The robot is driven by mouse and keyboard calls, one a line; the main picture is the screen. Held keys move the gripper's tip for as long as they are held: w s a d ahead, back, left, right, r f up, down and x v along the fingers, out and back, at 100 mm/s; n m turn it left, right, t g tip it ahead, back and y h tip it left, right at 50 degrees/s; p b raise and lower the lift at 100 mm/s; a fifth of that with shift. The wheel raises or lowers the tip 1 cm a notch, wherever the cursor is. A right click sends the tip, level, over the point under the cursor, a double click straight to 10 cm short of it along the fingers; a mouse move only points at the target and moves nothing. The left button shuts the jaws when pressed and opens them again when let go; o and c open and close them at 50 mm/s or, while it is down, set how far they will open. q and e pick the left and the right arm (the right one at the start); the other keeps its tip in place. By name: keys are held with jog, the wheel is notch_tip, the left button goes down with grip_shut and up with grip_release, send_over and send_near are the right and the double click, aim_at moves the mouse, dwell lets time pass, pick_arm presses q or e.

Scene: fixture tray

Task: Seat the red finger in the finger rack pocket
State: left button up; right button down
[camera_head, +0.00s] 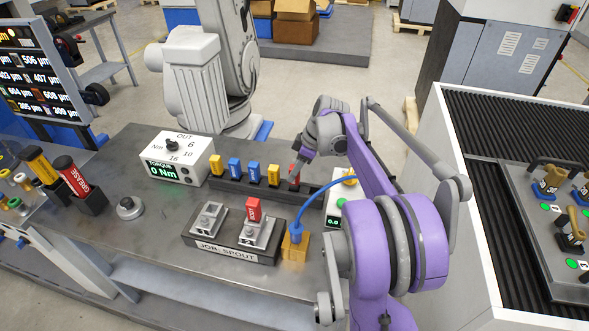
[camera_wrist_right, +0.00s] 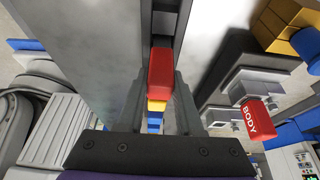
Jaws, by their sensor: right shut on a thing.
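The red finger (camera_head: 294,182) is in the jaws of my right gripper (camera_head: 301,167), at the right part of the black finger rack (camera_head: 316,190). In the right wrist view the red finger (camera_wrist_right: 160,72) stands between the two grey fingertips of my right gripper (camera_wrist_right: 160,100), in line with the yellow and blue fingers. The frames do not show clearly whether its lower end is in a pocket or just above it. My left gripper is not in view.
Several yellow and blue fingers (camera_head: 234,167) stand in the rack to the left. A torque box (camera_head: 172,158) stands beside it. In front, the JOB SPOUT fixture (camera_head: 230,252) carries a red BODY block (camera_head: 254,210). An orange block (camera_head: 295,246) and a green-button box (camera_head: 336,211) are nearby.

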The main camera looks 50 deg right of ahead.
jog(key=shift+f+b, duration=0.3)
jog(key=shift+f, duration=0.4)
jog(key=shift+c, duration=2.4)
grip_release()
jog(key=v, duration=1.1)
jog(key=shift+p, duration=0.3)
jog(key=shift+f, duration=0.1)
